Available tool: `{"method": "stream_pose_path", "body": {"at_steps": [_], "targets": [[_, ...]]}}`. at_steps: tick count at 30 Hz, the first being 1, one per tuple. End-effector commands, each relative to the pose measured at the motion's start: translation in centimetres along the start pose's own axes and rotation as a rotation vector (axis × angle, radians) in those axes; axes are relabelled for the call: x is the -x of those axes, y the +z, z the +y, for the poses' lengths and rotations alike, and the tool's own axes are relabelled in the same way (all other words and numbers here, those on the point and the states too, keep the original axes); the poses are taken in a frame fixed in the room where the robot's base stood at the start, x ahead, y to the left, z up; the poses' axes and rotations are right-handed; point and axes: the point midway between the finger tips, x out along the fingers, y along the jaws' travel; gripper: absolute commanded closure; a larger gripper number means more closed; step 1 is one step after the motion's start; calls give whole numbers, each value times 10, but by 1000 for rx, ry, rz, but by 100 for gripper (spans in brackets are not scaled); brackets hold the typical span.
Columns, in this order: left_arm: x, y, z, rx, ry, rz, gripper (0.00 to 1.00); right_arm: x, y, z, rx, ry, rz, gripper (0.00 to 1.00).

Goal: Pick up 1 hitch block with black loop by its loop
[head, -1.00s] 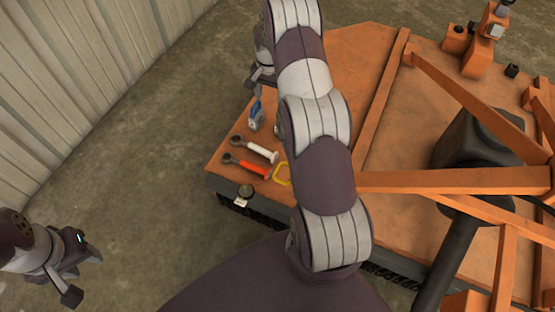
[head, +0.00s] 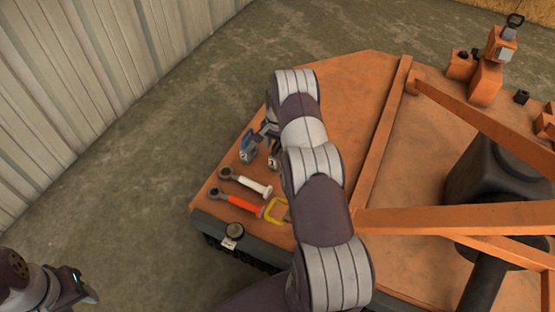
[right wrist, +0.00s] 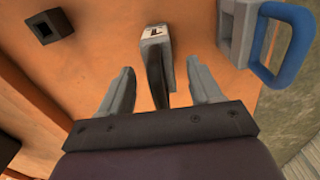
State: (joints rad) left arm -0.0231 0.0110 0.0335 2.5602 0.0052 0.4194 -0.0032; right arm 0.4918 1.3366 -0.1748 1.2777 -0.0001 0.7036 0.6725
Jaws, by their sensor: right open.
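A grey hitch block (right wrist: 156,34) with a "1"-like mark stands between and beyond my right fingers in the right wrist view. Its dark loop (right wrist: 156,80) shows nearly edge-on and reaches back between the fingertips, with a gap on each side. In the head view this block (head: 272,160) is partly hidden by my right arm. My right gripper (right wrist: 158,88) is open and empty; in the head view it (head: 268,132) is mostly hidden. A second grey block with a blue loop (right wrist: 286,45) stands to the right. My left gripper (head: 78,290) hangs off the orange deck at lower left.
On the deck lie a white-handled tool (head: 250,186), an orange-handled tool (head: 238,202) and a yellow loop (head: 276,210). Orange beams (head: 450,218) rise at right.

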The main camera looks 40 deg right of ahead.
Motion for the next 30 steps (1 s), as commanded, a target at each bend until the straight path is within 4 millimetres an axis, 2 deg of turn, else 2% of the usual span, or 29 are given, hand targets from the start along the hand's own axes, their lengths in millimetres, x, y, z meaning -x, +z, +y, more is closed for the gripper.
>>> {"method": "stream_pose_path", "body": {"at_steps": [4,5,10,22,26,30], "targets": [[2,0,0,0,0,1,57,2,0,0,0,-1,2,36],[2,0,0,0,0,1,57,2,0,0,0,-1,2,43],[2,0,0,0,0,1,57,2,0,0,0,-1,1,98],[4,-1,0,0,0,1,57,7,-1,-1,0,-2,2,100],[14,-2,0,0,0,1,57,23,-1,-1,0,-3,3,100],[30,-4,0,0,0,1,57,52,-1,-1,0,-3,4,100]]}}
